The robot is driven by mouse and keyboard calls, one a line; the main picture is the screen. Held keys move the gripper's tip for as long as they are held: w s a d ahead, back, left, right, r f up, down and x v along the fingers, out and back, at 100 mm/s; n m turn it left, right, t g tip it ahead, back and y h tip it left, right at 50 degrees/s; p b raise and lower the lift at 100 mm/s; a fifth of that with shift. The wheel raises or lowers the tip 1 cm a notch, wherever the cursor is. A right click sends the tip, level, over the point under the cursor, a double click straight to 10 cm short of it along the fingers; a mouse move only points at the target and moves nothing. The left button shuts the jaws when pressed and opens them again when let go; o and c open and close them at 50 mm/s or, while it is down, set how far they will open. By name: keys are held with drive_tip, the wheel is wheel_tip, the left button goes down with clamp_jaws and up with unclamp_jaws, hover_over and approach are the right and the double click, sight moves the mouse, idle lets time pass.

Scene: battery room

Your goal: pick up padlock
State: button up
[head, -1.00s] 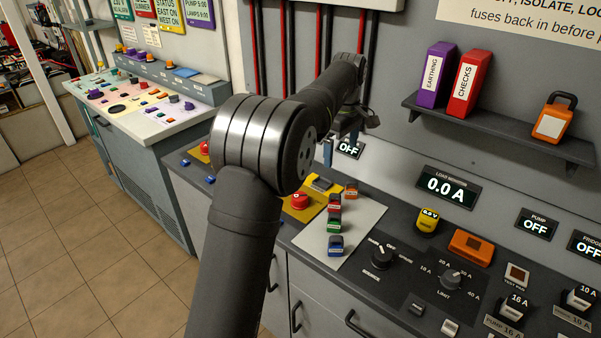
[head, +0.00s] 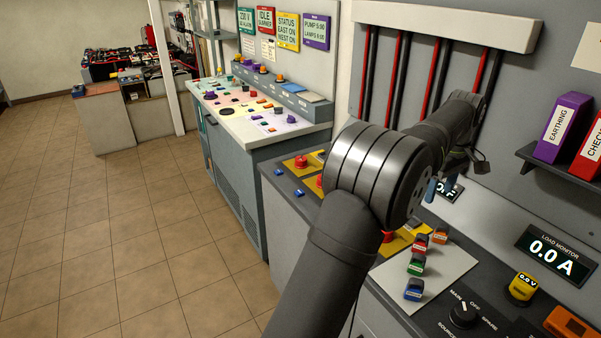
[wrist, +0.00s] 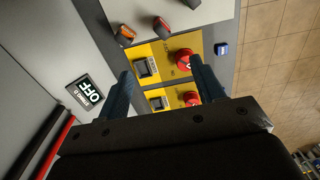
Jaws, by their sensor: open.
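No padlock is clearly seen in the current views. The orange padlock-like object with a dark shackle, on the wall shelf in the earlier head view, is outside the current head frame. My gripper (wrist: 165,90) is open in the wrist view, its two dark blue fingers apart with nothing held. It is above the yellow panels (wrist: 180,58) with red knobs (wrist: 184,60). In the head view my arm hides most of the gripper; one bluish finger (head: 430,190) shows near the wall display.
A dark shelf (head: 524,154) holds a purple binder (head: 563,128) and a red binder (head: 592,150). A pale plate (head: 445,284) on the counter bears several small coloured blocks. A second bench (head: 240,120) stands further back. The tiled floor (head: 120,230) at left is clear.

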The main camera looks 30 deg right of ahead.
drive_tip(key=m+t+h, duration=0.2)
drive_tip(key=m+h, duration=0.2)
drive_tip(key=m, duration=0.8)
approach(423, 236)
drive_tip(key=x, duration=0.6)
drive_tip(key=shift+s+a+f, duration=0.1)
drive_tip(key=shift+a+f, duration=0.1)
drive_tip(key=shift+f, duration=0.1)
drive_tip(key=shift+d+x, duration=0.15)
drive_tip(key=shift+x, duration=1.35)
drive_tip(key=shift+d+x, duration=0.1)
drive_tip(key=shift+x, duration=1.35)
drive_tip(key=shift+r, duration=0.2)
drive_tip(key=c, duration=1.1)
drive_tip(key=shift+r, duration=0.1)
